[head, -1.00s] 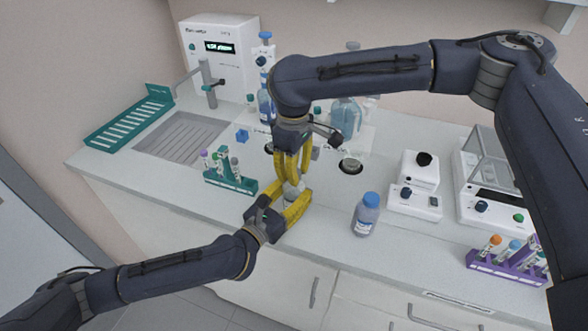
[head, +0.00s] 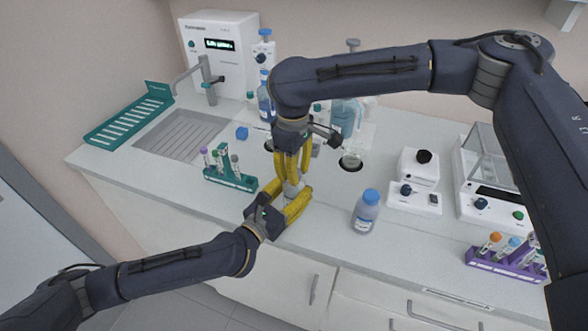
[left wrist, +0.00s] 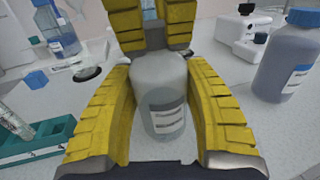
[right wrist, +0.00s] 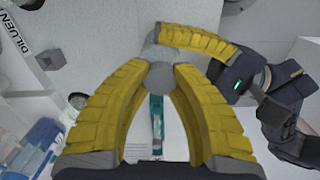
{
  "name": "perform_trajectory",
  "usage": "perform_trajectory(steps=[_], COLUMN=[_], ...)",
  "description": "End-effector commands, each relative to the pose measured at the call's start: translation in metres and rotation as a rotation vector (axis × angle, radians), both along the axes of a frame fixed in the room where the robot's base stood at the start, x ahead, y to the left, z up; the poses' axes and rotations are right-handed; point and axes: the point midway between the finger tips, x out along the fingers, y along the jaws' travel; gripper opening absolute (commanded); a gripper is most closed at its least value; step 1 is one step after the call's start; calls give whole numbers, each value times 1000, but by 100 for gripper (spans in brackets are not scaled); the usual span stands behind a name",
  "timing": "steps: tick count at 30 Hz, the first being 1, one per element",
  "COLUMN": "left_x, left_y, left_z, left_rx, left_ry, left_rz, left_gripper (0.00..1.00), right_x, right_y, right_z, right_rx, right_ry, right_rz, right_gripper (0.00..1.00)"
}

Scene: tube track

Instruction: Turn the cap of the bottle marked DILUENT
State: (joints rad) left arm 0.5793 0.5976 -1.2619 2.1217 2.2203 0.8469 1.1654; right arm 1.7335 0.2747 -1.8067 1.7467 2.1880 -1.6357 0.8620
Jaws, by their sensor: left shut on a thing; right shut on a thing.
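A pale grey bottle (left wrist: 165,105) with a white label stands upright between the fingers of my left gripper (head: 296,198), which is shut on its body. The label text is too small to read in the left wrist view. My right gripper (head: 291,178) comes down from above, shut on the bottle's grey cap (right wrist: 158,76). In the head view the fingers hide most of the bottle. A tag reading DILUEN (right wrist: 32,30) shows at the upper left of the right wrist view; I cannot tell what it is fixed to.
A blue-capped bottle (head: 366,212) stands to the right. A green tube rack (head: 230,180) is to the left, a purple rack (head: 506,265) at the far right. White instruments (head: 415,180) and a sink (head: 185,135) sit on the counter.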

Motion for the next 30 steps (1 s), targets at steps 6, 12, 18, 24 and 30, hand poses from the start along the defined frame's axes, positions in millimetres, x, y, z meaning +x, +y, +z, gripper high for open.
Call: perform_trajectory(steps=[6,12,18,24,30], left_x=[0,0,0,0,0], left_y=[0,0,0,0,0], left_z=[0,0,0,0,0], left_rx=[1,1,1,1,1], left_ry=[1,1,1,1,1], left_rz=[0,0,0,1,1], left_gripper=[0,0,0,0,0], right_x=[0,0,0,0,0], right_y=[0,0,0,0,0], right_z=[-2,-1,-2,-2,-2], right_rx=[0,-2,-1,0,0], right_ry=[0,-3,-3,-5,-4], right_rz=[-7,-233,-604,-971,-1339], right_gripper=[8,8,8,8,8])
